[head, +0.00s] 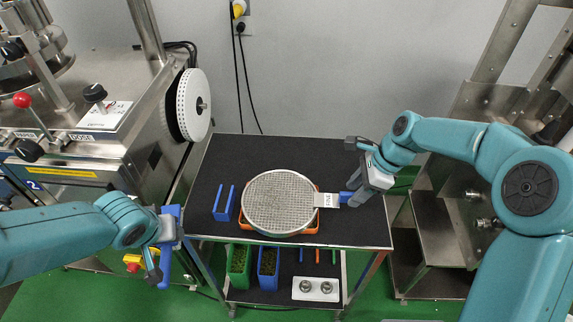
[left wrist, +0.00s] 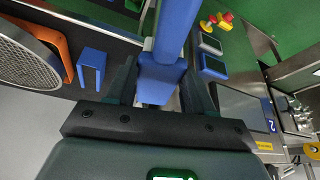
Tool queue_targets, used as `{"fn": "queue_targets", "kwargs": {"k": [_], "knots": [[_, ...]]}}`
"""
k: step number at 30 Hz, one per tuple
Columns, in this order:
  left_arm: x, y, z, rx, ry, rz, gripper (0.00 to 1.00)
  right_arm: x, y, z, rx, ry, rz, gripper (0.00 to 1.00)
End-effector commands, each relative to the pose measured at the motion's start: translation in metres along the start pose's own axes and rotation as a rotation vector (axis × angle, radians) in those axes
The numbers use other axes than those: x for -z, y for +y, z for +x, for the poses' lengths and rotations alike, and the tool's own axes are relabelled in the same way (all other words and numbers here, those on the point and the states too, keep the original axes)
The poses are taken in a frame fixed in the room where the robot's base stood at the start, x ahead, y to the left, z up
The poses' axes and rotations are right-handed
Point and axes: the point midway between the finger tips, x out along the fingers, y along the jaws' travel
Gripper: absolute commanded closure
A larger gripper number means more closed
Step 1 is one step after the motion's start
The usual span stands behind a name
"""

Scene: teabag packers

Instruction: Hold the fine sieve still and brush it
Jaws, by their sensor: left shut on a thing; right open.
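The fine sieve (head: 279,203) is a round, flat mesh disc lying on an orange support (head: 314,228) on the black table top. Its labelled metal tab (head: 325,200) points right, with a blue end (head: 346,198). My right gripper (head: 361,196) is open at that blue end; whether its fingers straddle it I cannot tell. My left gripper (head: 164,240) is shut on a blue bar-like tool, which I take as the brush (head: 166,262), left of the table. The left wrist view shows the brush (left wrist: 160,75) between the jaws; I see no bristles. The sieve's edge (left wrist: 25,60) shows there too.
A blue two-pronged stand (head: 224,204) stands on the table (head: 345,233), left of the sieve. The lower shelf holds a green bin (head: 239,264), a blue bin (head: 268,267) and a white tray (head: 316,290). A steel machine (head: 120,130) stands left.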

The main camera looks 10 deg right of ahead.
Motion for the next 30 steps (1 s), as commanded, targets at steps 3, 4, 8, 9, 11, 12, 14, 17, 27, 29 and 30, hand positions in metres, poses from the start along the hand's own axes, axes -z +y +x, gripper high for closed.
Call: {"fn": "queue_targets", "kwargs": {"k": [3, 4, 8, 9, 11, 12, 14, 17, 27, 29, 30], "knots": [[0.000, -0.001, -0.001, 0.001, 0.001, -0.002, 0.84, -0.001, 0.000, 0.014, -0.002, 0.000, -0.002, 0.55], [0.000, -0.001, -0.001, 0.001, 0.001, -0.002, 0.84, -0.001, 0.000, 0.017, -0.002, 0.000, -0.002, 0.55], [0.000, -0.001, -0.001, 0.001, 0.001, -0.002, 0.84, -0.001, 0.000, 0.022, -0.001, 0.000, -0.001, 0.55], [0.000, -0.001, -0.001, 0.001, 0.001, -0.002, 0.84, -0.001, 0.000, 0.023, -0.001, 0.000, -0.001, 0.55], [0.000, -0.001, -0.001, 0.000, 0.001, -0.001, 0.84, -0.001, 0.000, 0.023, 0.000, 0.000, -0.001, 0.55], [0.000, -0.001, -0.001, 0.000, 0.001, -0.001, 0.84, -0.001, 0.000, 0.023, 0.000, 0.000, -0.001, 0.55], [0.000, -0.001, -0.001, 0.000, 0.001, -0.001, 0.84, -0.001, 0.000, 0.023, 0.000, 0.000, -0.001, 0.55], [0.000, -0.001, -0.001, 0.000, 0.001, -0.001, 0.84, -0.001, 0.000, 0.023, 0.000, 0.000, -0.001, 0.75], [0.000, -0.001, -0.001, 0.000, 0.001, -0.001, 0.84, -0.001, 0.000, 0.022, 0.000, 0.000, -0.001, 1.00], [0.000, -0.001, -0.001, 0.000, 0.001, -0.001, 0.84, -0.001, 0.000, 0.022, 0.000, 0.000, -0.001, 1.00], [0.000, -0.001, -0.001, 0.000, 0.001, -0.001, 0.84, -0.001, 0.000, 0.022, 0.000, 0.000, -0.001, 1.00]]}}
